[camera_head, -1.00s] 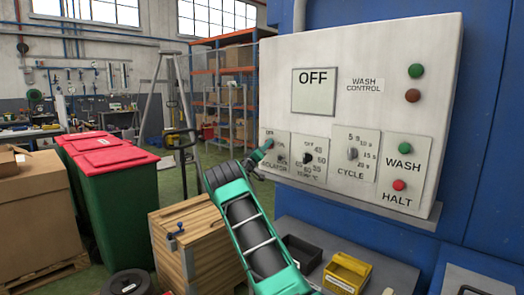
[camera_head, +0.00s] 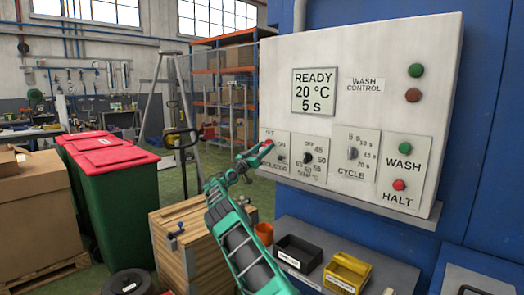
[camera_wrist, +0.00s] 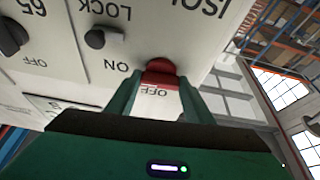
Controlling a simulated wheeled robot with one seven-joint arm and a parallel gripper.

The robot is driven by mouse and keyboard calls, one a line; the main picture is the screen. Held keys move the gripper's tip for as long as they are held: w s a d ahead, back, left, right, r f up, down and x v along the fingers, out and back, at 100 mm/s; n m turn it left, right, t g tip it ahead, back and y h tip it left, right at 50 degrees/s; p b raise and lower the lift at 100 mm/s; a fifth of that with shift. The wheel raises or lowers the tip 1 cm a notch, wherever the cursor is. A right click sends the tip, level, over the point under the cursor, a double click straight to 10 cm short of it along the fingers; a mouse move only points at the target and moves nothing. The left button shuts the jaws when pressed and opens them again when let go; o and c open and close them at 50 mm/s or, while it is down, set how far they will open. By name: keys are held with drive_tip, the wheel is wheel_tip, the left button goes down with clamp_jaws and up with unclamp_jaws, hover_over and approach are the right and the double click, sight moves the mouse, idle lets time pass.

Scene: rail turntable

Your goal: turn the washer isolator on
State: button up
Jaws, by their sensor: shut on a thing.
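The isolator is a small red knob at the left edge of the white wash control panel (camera_head: 375,60). In the wrist view the red knob (camera_wrist: 160,67) sits between my fingertips, with ON and OFF lettering beside it. My gripper (camera_wrist: 159,84) is shut on the knob. In the head view my gripper (camera_head: 260,152) reaches the panel's lower left corner and mostly hides the knob. The display (camera_head: 315,91) reads READY, 20 °C, 5 s.
A temperature dial (camera_head: 308,158), a cycle dial (camera_head: 353,153), a green WASH button (camera_head: 406,149) and a red HALT button (camera_head: 400,185) are on the panel. Below are a black bin (camera_head: 298,254), a yellow bin (camera_head: 347,272) and a wooden crate (camera_head: 196,245).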

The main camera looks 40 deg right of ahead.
drive_tip(key=shift+o, duration=0.5)
drive_tip(key=shift+w+f+m, duration=0.25)
drive_tip(key=shift+w+m, duration=0.25)
drive_tip(key=shift+w, duration=0.1)
drive_tip(key=shift+a+r, duration=0.15)
drive_tip(key=o, duration=0.9)
drive_tip(key=shift+w, duration=0.15)
drive_tip(key=shift+o, duration=0.2)
drive_tip(key=shift+g, duration=0.4)
drive_tip(key=shift+s+d+m, duration=0.2)
drive_tip(key=shift+m, duration=0.1)
drive_tip(key=shift+a, duration=0.15)
drive_tip(key=v, duration=1)
drive_tip(key=shift+w+a+f, duration=0.25)
drive_tip(key=shift+a+f, duration=0.05)
drive_tip(key=shift+d, duration=0.1)
